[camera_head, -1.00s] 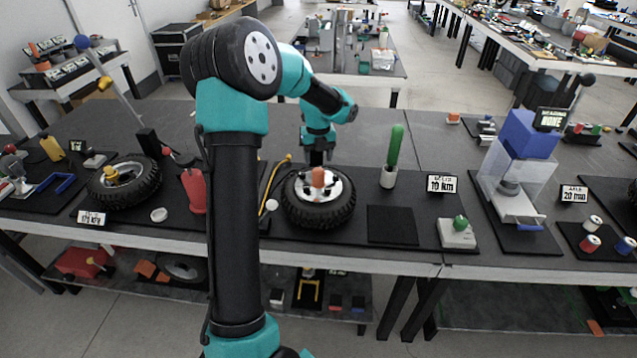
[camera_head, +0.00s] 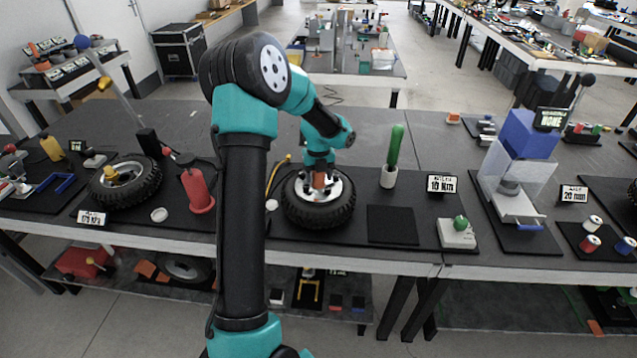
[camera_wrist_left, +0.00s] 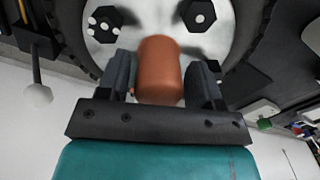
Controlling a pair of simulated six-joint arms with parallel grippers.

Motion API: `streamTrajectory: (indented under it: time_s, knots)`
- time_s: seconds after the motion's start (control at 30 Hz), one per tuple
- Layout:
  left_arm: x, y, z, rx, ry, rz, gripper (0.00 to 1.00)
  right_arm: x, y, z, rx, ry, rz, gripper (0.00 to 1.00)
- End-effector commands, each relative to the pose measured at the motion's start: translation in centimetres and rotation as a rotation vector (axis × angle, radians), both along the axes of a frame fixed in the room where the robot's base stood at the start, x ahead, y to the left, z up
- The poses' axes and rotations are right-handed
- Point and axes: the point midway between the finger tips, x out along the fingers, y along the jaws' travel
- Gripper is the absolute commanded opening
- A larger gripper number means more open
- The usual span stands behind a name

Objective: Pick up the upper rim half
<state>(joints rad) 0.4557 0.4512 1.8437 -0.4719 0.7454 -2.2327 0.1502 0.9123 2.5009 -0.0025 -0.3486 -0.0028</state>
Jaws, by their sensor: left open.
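The upper rim half is the pale metal disc (camera_head: 334,190) in the middle of a black tyre (camera_head: 320,213) on the bench; an orange-brown knob (camera_head: 319,180) stands up from its centre. My left gripper (camera_head: 319,187) is over the disc, pointing down. In the left wrist view the left gripper (camera_wrist_left: 160,85) is open, with one finger on each side of the orange-brown knob (camera_wrist_left: 159,68). I cannot tell whether the fingers touch it. My right gripper is out of view.
Right of the tyre are a green-handled tool in a white cup (camera_head: 389,176), a bare black mat (camera_head: 392,224) and a torque sign (camera_head: 442,184). A red object (camera_head: 197,192) and a second tyre (camera_head: 125,182) are to the left.

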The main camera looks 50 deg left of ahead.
Motion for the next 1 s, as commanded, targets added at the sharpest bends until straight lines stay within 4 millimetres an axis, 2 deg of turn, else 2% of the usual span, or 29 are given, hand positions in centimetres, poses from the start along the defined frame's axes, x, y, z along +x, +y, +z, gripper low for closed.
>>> streamTrajectory:
  time_s: [0.13, 0.57, 1.0]
  knots:
    - [-0.01, -0.01, -0.77, -0.001, -0.001, 0.001, 0.6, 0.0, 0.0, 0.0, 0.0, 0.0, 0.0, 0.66]
    - [0.01, 0.0, -0.74, 0.0, -0.001, 0.001, 0.6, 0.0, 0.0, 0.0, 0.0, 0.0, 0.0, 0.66]
    - [0.01, 0.0, -0.73, 0.0, -0.001, 0.001, 0.19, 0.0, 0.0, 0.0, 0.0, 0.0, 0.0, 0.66]
